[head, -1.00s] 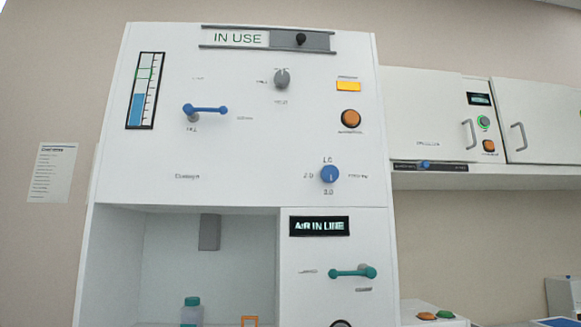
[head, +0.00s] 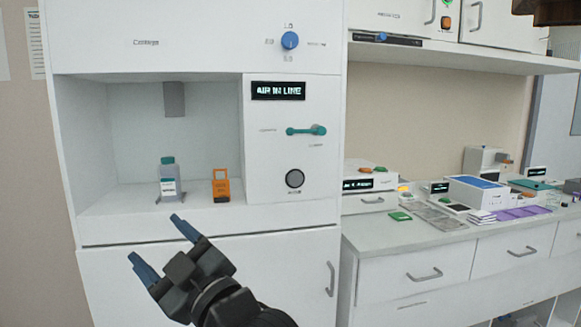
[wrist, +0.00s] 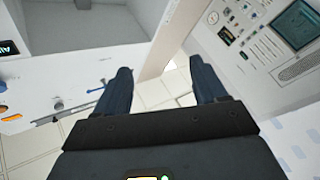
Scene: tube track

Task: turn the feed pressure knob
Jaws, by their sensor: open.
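A round blue knob (head: 289,40) sits on the white cabinet front, near the top of the head view. Number marks ring it and a label stands to its right, too blurred to read, so I cannot confirm it is the feed pressure knob. My gripper (head: 155,238) is open and empty, low in front of the cabinet's lower door, well below and left of the blue knob. In the wrist view my two dark fingers (wrist: 160,68) are spread apart with nothing between them. The knob cannot be made out in the wrist view.
Below the blue knob are an "AIR IN LINE" display (head: 278,91), a green lever (head: 306,131) and a round dark button (head: 295,178). An open bay holds a bottle (head: 168,181) and an orange holder (head: 221,186). A cluttered counter (head: 375,235) extends to the right.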

